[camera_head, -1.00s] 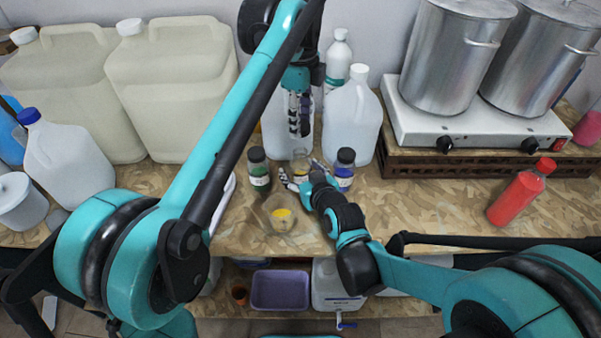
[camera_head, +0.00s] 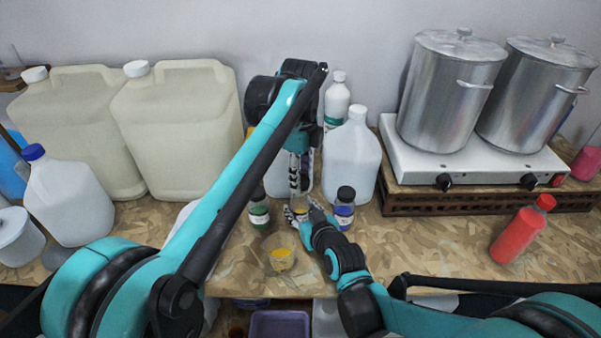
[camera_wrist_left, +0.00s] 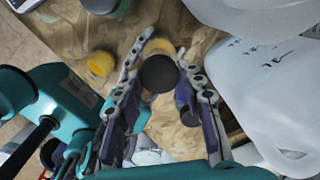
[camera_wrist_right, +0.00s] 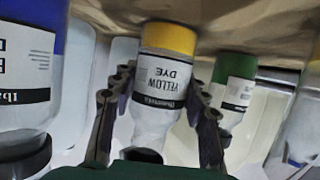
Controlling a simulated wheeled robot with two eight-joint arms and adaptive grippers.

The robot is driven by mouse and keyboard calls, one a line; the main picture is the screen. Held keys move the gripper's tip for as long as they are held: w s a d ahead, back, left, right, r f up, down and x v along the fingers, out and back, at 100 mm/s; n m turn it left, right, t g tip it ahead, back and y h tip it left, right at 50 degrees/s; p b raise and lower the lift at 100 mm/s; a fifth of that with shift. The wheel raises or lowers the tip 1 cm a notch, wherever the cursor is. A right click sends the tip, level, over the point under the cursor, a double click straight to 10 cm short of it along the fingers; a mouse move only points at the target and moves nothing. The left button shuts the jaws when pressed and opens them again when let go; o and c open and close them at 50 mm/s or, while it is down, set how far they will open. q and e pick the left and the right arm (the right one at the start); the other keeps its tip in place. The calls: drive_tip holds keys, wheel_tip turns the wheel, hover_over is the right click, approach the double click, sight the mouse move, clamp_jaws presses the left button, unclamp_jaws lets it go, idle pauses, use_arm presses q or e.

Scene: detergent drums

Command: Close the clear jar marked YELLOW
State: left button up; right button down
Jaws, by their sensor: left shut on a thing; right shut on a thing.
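The clear jar marked YELLOW (camera_wrist_right: 165,85), with yellow powder in it, stands on the table and appears upside down in the right wrist view. My right gripper (camera_head: 300,212) is shut around its body. A black lid (camera_wrist_left: 159,74) is between the fingertips of my left gripper (camera_wrist_left: 165,72), which is shut on it from above. The lid (camera_wrist_right: 143,155) also shows at the jar's mouth in the right wrist view. I cannot tell whether it is seated. In the head view, my left gripper (camera_head: 297,190) points down right over the jar, and the grippers mostly hide the jar.
A green-powder jar (camera_head: 258,210) stands left of the jar and a blue-powder jar (camera_head: 344,210) right, both black-capped. A beaker with yellow powder (camera_head: 280,254) stands in front. White jugs (camera_head: 352,155) are close behind. The table is clear at right, before the red bottle (camera_head: 518,235).

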sight(300, 207)
use_arm(q)
drive_tip(key=shift+f, duration=0.15)
drive_tip(key=shift+f, duration=0.75)
drive_tip(key=shift+f, duration=0.55)
idle(0.4)
drive_tip(key=m, duration=1.3)
